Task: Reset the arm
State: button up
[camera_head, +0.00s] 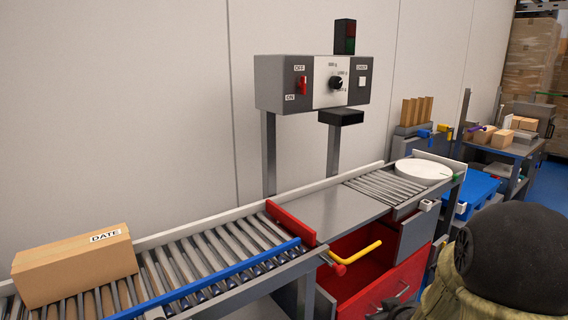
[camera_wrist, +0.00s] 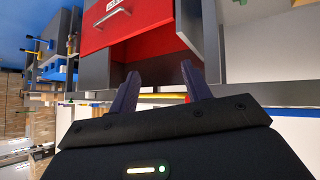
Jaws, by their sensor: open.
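My gripper (camera_wrist: 160,88) shows in the wrist view with its two dark fingers apart. Nothing is visible between the fingertips. Beyond them is a red drawer (camera_wrist: 150,14), pulled open, with a metal handle on its front. In the head view the red drawer (camera_head: 397,284) stands open beneath the roller conveyor. My arm fills the lower right corner of the head view, and the gripper's fingers cannot be made out there.
A cardboard box labelled DATE (camera_head: 75,268) sits on the conveyor rollers at left. A yellow bar (camera_head: 358,253) sticks out near the drawer. A control panel (camera_head: 313,84) stands behind the conveyor. A white turntable (camera_head: 424,171) is at the far end.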

jog(key=s+a+m+g, duration=0.2)
jog(key=s+a+g, duration=0.15)
jog(key=s, duration=0.45)
jog(key=s+a+m+g, duration=0.1)
jog(key=s+a+g, duration=0.2)
jog(key=s+a, duration=0.3)
jog(key=w+r+p+v, duration=0.1)
jog(key=w+p+v, duration=0.2)
jog(key=p+v, duration=1.1)
jog(key=w+p+v, duration=0.3)
jog(key=p+v, duration=1.2)
jog(key=shift+w+a+r+h, duration=0.15)
jog(key=shift+a+r+h, duration=0.15)
jog(key=shift+r, duration=0.2)
jog(key=shift+g, duration=0.25)
jog(key=shift+c, duration=1.3)
